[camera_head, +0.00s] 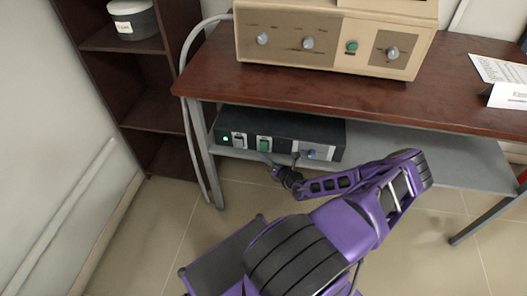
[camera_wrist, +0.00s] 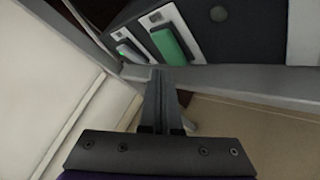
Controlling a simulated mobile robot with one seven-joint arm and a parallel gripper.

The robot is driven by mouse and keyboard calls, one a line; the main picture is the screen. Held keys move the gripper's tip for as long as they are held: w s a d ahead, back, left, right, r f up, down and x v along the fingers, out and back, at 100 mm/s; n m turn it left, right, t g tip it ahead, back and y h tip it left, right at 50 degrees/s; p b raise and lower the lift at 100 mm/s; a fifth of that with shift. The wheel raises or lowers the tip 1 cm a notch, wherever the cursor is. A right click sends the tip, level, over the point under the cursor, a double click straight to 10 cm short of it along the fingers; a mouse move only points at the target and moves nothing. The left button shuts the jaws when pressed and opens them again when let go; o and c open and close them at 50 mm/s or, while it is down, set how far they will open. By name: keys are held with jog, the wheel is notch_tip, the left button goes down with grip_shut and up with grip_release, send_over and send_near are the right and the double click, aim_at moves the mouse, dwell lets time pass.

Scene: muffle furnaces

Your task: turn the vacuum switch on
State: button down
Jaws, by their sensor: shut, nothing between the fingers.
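A dark control box (camera_head: 300,128) sits on the lower shelf under the table. Its front carries a lit green lamp (camera_head: 226,139), a pale grey switch (camera_head: 239,141), a green switch (camera_head: 264,144) and a bluish knob (camera_head: 312,154). Which switch is the vacuum switch cannot be read from labels here. My gripper (camera_head: 268,160) is shut and empty, just in front of the box below the green switch. In the wrist view, the closed fingertips (camera_wrist: 160,76) point at the shelf edge, below the green switch (camera_wrist: 169,46). The grey switch (camera_wrist: 130,52) lies to its left. Contact cannot be told.
The grey shelf edge (camera_wrist: 228,79) runs just below the box front. A beige furnace (camera_head: 330,40) with knobs stands on the brown tabletop (camera_head: 320,92). A table leg (camera_head: 208,165) and a grey hose (camera_head: 184,100) are to the left. A dark shelving unit (camera_head: 115,45) stands further left.

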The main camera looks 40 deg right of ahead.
jog(key=shift+w+d, duration=0.1)
jog(key=shift+w+d, duration=0.2)
jog(key=shift+d, duration=0.05)
jog(key=shift+w+d+f, duration=0.1)
jog(key=shift+w+d, duration=0.1)
jog(key=shift+d, duration=0.05)
dwell(0.9)
jog(key=shift+a, duration=0.1)
jog(key=shift+s+a+p, duration=0.45)
jog(key=shift+s+a, duration=0.05)
jog(key=shift+a, duration=0.05)
dwell(0.4)
jog(key=s+a+p, duration=0.1)
jog(key=a+p, duration=0.1)
jog(key=s+a+r+p, duration=0.1)
jog(key=s, duration=0.1)
jog(key=shift+s+a+p, duration=0.15)
jog(key=shift+a+p, duration=0.2)
